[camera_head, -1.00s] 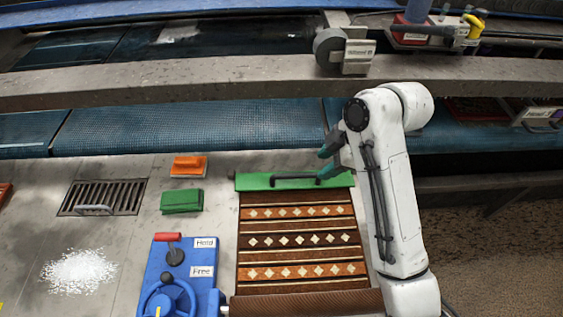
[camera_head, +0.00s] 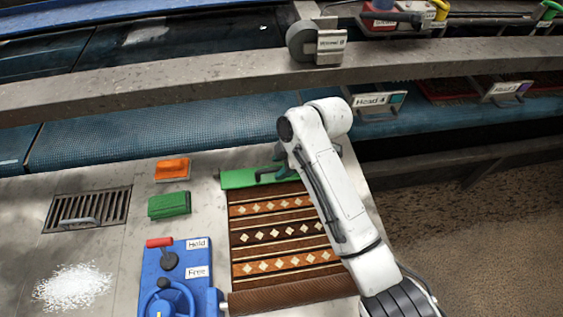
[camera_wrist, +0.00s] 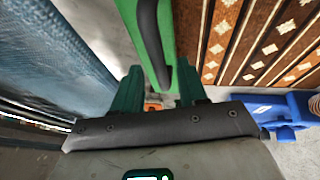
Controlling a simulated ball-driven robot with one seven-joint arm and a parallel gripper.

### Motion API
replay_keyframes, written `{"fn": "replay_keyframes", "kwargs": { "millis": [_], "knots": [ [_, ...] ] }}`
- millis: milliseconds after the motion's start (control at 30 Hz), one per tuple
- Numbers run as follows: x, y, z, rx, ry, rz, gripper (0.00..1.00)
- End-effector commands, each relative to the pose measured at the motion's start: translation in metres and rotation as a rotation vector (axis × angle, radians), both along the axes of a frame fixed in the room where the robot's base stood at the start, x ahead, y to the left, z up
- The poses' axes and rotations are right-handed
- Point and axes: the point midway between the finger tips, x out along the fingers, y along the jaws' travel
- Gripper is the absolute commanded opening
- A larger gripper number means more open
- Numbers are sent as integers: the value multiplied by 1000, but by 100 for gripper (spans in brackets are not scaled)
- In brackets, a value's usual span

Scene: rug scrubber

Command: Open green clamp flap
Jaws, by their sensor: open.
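The green clamp flap (camera_head: 236,180) lies flat across the far end of a brown and orange patterned rug (camera_head: 285,240). Its dark bar handle (camera_head: 266,174) runs along its top. My gripper (camera_head: 284,162) is at the right end of the flap, partly hidden by my arm. In the wrist view the flap (camera_wrist: 165,22) and its handle (camera_wrist: 149,35) run down toward my teal fingers (camera_wrist: 158,90). The fingers are apart, with the handle's near end in line with the gap between them. I cannot tell whether they touch the handle.
A blue control box (camera_head: 180,265) with a red lever stands left of the rug. Green (camera_head: 169,205) and orange (camera_head: 172,169) blocks, a drain grate (camera_head: 88,208) and white powder (camera_head: 73,287) lie further left. A grey beam (camera_head: 180,92) crosses behind.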

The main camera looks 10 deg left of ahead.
Motion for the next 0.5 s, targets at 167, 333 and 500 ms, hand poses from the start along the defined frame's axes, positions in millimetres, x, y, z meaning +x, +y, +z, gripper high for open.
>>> {"fn": "replay_keyframes", "kwargs": {
  "millis": [167,333,500],
  "knots": [
    [0,1,-2,0,0,0,42],
    [0,1,-2,0,0,0,38],
    [0,1,-2,0,0,0,22]
  ]
}}
